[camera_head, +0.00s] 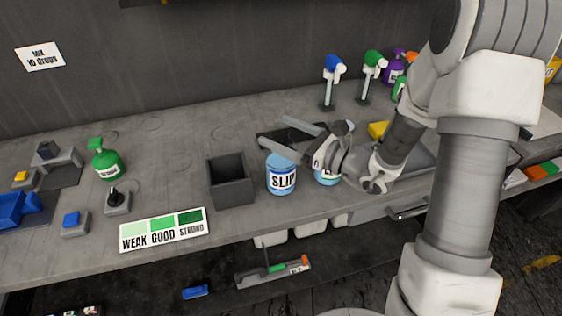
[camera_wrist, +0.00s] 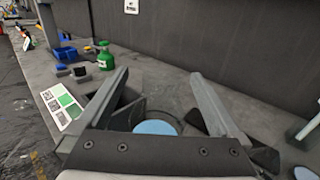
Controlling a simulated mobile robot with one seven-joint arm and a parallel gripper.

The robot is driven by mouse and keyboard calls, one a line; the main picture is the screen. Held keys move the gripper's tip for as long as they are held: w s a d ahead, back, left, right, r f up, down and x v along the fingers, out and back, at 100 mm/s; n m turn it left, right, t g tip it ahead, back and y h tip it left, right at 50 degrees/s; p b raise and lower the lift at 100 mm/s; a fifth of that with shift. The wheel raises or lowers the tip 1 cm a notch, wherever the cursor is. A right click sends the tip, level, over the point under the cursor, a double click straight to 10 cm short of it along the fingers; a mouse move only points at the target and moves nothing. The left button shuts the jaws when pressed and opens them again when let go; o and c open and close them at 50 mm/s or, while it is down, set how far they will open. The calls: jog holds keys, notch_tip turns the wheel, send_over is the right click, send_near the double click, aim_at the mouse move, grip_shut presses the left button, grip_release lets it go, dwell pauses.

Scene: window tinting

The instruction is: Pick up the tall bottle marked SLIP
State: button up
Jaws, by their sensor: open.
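The light blue bottle marked SLIP (camera_head: 283,181) stands upright at the front of the grey bench, its black-on-white label facing the camera. My gripper (camera_head: 272,131) is open, with its two fingers reaching left over the bottle's top. In the wrist view a round light blue top (camera_wrist: 155,128), seemingly this bottle's, shows low between the spread fingers of my gripper (camera_wrist: 158,75). I cannot tell whether either finger touches it. A second light blue container (camera_head: 325,177) with a white label stands to the right, mostly hidden by my gripper.
A dark open box (camera_head: 231,182) stands close left of the SLIP bottle. A WEAK/GOOD/STRONG card (camera_head: 162,230) lies at the front edge. A green bottle (camera_head: 105,160) stands farther left. Blue and green spray heads (camera_head: 333,66) stand on stems behind. Bare bench lies behind the box.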

jog(key=x, duration=0.3)
jog(key=shift+w+a+f, duration=0.1)
jog(key=shift+w+a, duration=0.1)
grip_shut()
dwell(0.3)
